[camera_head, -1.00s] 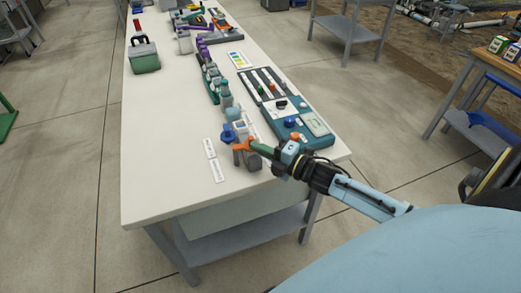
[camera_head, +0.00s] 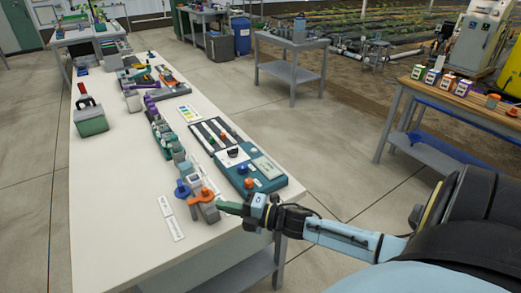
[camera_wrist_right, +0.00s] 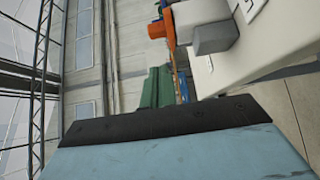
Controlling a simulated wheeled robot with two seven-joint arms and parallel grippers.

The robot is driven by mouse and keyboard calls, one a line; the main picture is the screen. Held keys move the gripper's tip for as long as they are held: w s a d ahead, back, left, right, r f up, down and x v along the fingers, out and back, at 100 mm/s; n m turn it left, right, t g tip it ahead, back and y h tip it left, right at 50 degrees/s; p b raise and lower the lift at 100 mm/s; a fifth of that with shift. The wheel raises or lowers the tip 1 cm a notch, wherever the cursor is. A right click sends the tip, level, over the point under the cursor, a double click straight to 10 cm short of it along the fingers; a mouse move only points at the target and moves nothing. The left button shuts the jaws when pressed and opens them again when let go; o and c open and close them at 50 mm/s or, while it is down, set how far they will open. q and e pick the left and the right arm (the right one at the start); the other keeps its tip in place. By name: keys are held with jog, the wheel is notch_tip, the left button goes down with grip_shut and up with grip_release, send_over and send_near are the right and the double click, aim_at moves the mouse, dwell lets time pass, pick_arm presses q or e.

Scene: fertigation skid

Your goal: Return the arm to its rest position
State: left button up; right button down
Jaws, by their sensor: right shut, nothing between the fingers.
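My right arm comes in from the lower right in the head view. Its right gripper (camera_head: 224,207) is shut and empty at the near right end of the long white table (camera_head: 110,215). Its green fingers point left, close beside a grey valve block with an orange handle (camera_head: 201,196); whether they touch cannot be told. In the right wrist view, the green fingers (camera_wrist_right: 157,88) show below the orange handle (camera_wrist_right: 160,30) and its grey block (camera_wrist_right: 211,38). My left gripper is out of view.
A teal panel with knobs (camera_head: 250,172) lies just beyond the gripper. A row of fittings (camera_head: 160,135) runs along the table. A green box (camera_head: 91,122) stands at left. A wooden-topped bench (camera_head: 455,97) stands at right, with open floor between.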

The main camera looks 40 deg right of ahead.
jog(key=v, duration=0.8)
jog(key=shift+d, duration=0.55)
jog(key=shift+s, duration=0.15)
jog(key=shift+f, duration=0.1)
jog(key=s+d+f+m+g+h, duration=0.1)
jog(key=s+f+m+g+h, duration=0.2)
jog(key=f, duration=0.6)
jog(key=s+d+f+m+h, duration=0.1)
jog(key=s+f+m+h, duration=0.25)
jog(key=f+m, duration=0.4)
jog(key=s+d+f+m+g+h, duration=0.1)
jog(key=s+f+m+g+h, duration=0.2)
jog(key=f, duration=0.7)
jog(key=s+a+f+m+g, duration=0.2)
jog(key=s+a+f+g, duration=0.1)
jog(key=s, duration=0.5)
jog(key=s+a+f+m+g, duration=0.3)
jog(key=s+a+f, duration=0.3)
jog(key=s+f, duration=0.1)
jog(key=s+a+f+m+g, duration=0.2)
jog(key=s+f, duration=0.4)
jog(key=s, duration=0.4)
jog(key=shift+a+m+g+y, duration=0.35)
jog(key=shift+a+m+g, duration=0.1)
jog(key=shift+a, duration=0.8)
